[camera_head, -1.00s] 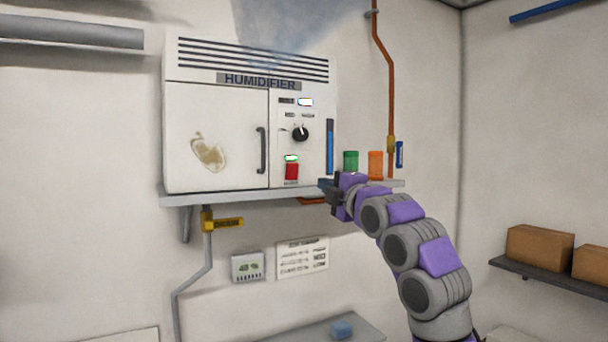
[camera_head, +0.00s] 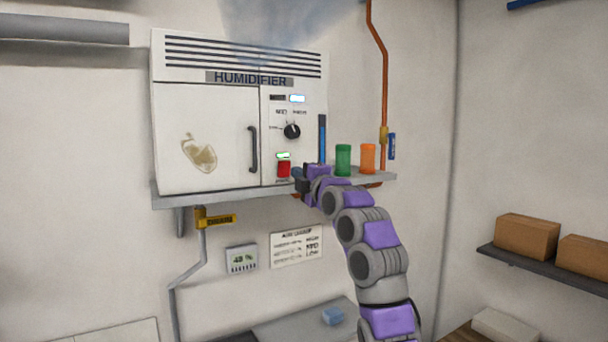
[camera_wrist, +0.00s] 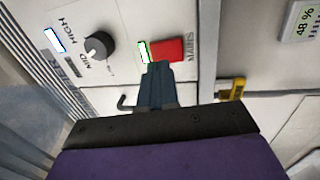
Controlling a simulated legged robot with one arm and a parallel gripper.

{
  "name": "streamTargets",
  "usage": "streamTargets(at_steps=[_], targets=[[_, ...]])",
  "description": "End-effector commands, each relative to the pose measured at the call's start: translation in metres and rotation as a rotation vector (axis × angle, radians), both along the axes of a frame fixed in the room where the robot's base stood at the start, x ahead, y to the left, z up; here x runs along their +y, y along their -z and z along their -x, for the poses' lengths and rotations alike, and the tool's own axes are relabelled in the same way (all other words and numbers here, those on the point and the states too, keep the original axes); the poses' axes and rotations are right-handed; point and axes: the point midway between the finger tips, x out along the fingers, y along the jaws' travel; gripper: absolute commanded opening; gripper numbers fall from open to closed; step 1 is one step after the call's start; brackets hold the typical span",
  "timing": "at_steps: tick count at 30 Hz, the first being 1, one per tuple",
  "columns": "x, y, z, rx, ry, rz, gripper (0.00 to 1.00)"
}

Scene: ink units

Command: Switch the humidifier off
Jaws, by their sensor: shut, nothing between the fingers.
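The humidifier (camera_head: 205,125) is a white cabinet on a wall shelf, with a labelled front. Its red mains switch (camera_head: 284,169) sits low on the right panel, with a lit green-white indicator (camera_head: 283,155) above it. The switch also shows in the wrist view (camera_wrist: 168,49), beside the word MAINS. A black dial (camera_head: 292,131) and a lit display (camera_head: 297,98) are higher up. My gripper (camera_head: 298,179) is shut and empty, just right of the switch in the head view. In the wrist view its fingertips (camera_wrist: 157,68) overlap the switch's near edge; I cannot tell whether they touch.
A green container (camera_head: 343,160) and an orange one (camera_head: 368,158) stand on the shelf (camera_head: 215,197) to the right of the cabinet. A yellow valve (camera_head: 215,219) is below it. A meter (camera_head: 241,259) on the wall reads 48 %. Mist rises above the humidifier.

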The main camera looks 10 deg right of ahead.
Motion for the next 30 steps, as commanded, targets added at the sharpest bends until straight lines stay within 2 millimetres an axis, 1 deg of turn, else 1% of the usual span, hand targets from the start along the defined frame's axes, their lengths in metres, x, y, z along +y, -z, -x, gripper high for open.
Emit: streamTargets(at_steps=[3, 9, 12, 15, 21, 30], targets=[[0.004, 0.000, -0.012, 0.008, -0.001, 0.001, 0.00], [0.010, -0.003, -0.027, 0.008, 0.000, 0.001, 0.00], [0.012, -0.007, -0.032, 0.002, -0.002, 0.000, 0.00], [0.012, -0.006, -0.038, 0.003, 0.001, 0.000, 0.00], [0.012, -0.005, -0.042, 0.005, 0.001, -0.002, 0.00], [0.013, -0.005, -0.042, 0.004, 0.001, -0.001, 0.00]])
